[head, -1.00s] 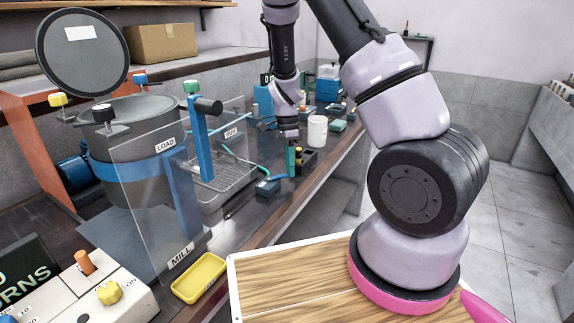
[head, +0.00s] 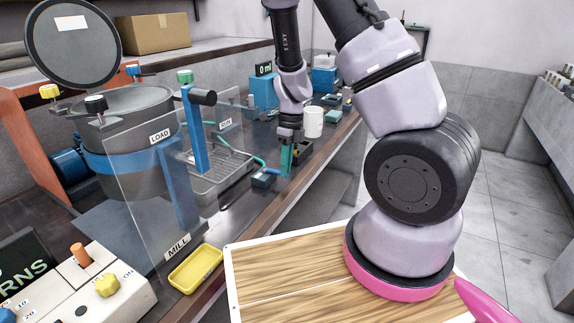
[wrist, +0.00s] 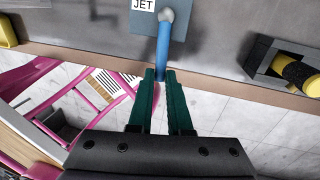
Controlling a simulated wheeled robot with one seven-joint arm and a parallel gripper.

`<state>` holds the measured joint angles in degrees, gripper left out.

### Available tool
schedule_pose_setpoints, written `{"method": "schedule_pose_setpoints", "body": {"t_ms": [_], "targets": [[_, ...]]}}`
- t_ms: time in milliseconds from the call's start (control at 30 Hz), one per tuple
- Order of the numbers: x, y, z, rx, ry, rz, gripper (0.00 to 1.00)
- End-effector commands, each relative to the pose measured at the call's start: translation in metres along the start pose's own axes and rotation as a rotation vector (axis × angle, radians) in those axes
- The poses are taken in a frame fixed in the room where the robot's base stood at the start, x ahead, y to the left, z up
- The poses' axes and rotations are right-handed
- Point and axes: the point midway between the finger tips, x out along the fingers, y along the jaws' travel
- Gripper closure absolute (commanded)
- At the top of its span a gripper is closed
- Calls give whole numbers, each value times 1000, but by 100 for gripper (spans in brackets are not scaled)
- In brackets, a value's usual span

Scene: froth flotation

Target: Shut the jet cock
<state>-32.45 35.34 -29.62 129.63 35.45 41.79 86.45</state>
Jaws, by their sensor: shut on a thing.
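The jet cock shows in the wrist view as a grey block (wrist: 186,10) labelled JET, with a round grey pivot and a blue lever (wrist: 163,45) pointing out over the bench edge. My gripper (wrist: 160,73) has its two green fingers closed on the outer end of the lever. In the head view my gripper (head: 286,172) points down at the bench's front edge, beside the small dark block of the cock (head: 264,180). The lever's tip is partly hidden between the fingers.
A black holder with a yellow-banded item (wrist: 298,72) sits right of the cock. A wire-rack tray (head: 218,170), a clear guard and a white cup (head: 313,122) stand nearby. A yellow dish (head: 195,268) lies nearer. Open floor lies beyond the bench edge.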

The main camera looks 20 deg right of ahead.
Motion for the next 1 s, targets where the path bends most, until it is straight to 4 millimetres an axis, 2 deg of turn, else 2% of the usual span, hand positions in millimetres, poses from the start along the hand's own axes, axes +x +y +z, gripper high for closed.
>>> {"method": "schedule_pose_setpoints", "body": {"t_ms": [667, 700, 733, 767, 1000], "targets": [[0, 4, 1, 55, -13, 0, 100], [0, 4, 1, 54, -13, 0, 68], [0, 4, 1, 54, -13, 0, 56], [0, 4, 1, 54, -13, 0, 53], [1, 4, 0, 54, -11, 0, 53]]}}
